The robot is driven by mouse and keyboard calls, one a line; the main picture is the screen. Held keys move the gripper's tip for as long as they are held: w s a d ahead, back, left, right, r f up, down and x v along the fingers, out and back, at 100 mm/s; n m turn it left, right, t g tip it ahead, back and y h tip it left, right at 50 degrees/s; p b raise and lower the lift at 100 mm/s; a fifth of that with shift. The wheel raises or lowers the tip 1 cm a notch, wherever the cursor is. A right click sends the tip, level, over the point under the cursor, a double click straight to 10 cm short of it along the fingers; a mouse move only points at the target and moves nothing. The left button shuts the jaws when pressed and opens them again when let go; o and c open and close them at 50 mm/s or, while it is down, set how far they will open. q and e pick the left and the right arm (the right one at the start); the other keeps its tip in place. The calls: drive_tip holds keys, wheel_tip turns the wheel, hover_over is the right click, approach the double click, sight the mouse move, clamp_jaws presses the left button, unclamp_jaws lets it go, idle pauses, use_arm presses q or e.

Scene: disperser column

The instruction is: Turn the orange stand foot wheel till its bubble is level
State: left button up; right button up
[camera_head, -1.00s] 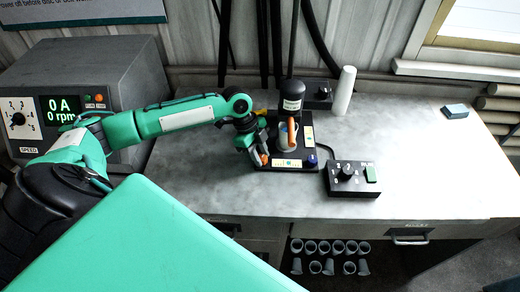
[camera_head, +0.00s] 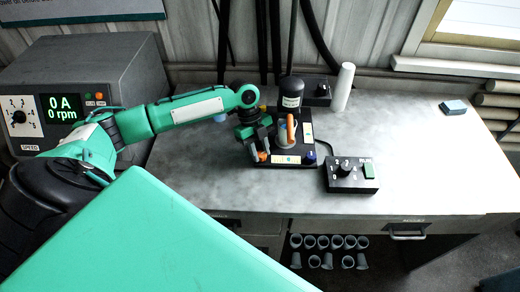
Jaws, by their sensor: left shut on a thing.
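The black stand base (camera_head: 285,163) sits on the grey bench, with the dark disperser column and motor head (camera_head: 291,92) above it. The orange foot wheel (camera_head: 262,156) is at the base's front left corner, partly covered by my fingers. My left gripper (camera_head: 260,148) is shut on the orange foot wheel, reaching it from the left and above. A pale level strip (camera_head: 286,160) lies along the front of the base and another (camera_head: 308,131) along its right side; their bubbles are too small to read. A blue foot wheel (camera_head: 310,158) is at the front right corner. My right gripper is out of view.
A cup with an orange handle (camera_head: 291,128) stands on the base under the motor head. A black control box (camera_head: 351,176) is to the right, a white cylinder (camera_head: 344,88) behind. A grey speed unit (camera_head: 85,90) is at left. The bench's right side is mostly clear.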

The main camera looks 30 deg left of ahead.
use_arm(q)
drive_tip(key=o, duration=0.9)
drive_tip(key=shift+o, duration=0.3)
drive_tip(key=b+v, duration=0.3)
drive_tip(key=v, duration=1.1)
drive_tip(key=shift+d+f, duration=0.1)
